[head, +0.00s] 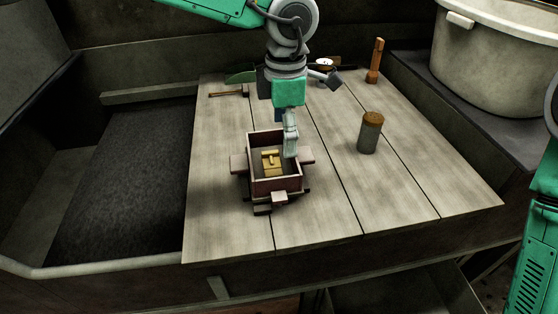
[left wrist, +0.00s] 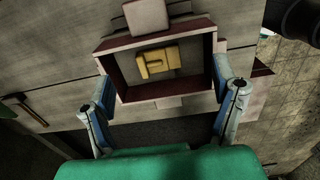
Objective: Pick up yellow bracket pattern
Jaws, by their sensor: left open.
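The yellow bracket pattern (head: 271,161) lies inside a small open-topped dark red box (head: 277,186) on the wooden table. In the left wrist view the pattern (left wrist: 158,62) sits within the box walls (left wrist: 155,92). My left gripper (head: 290,148) points down at the back right part of the box. In the left wrist view its fingers (left wrist: 163,80) are spread wide, one at each side of the box, with nothing between them in contact. Its second finger is hidden in the head view. My right arm shows at the right edge, but its gripper is out of view.
A grey cylinder with a brown top (head: 369,133) stands right of the box. A hammer (head: 229,93), a green-bladed tool (head: 241,77) and an upright wooden tool (head: 375,62) are at the back. A dark sand bin (head: 128,180) lies left and a pale tub (head: 500,65) right. The table's front right is clear.

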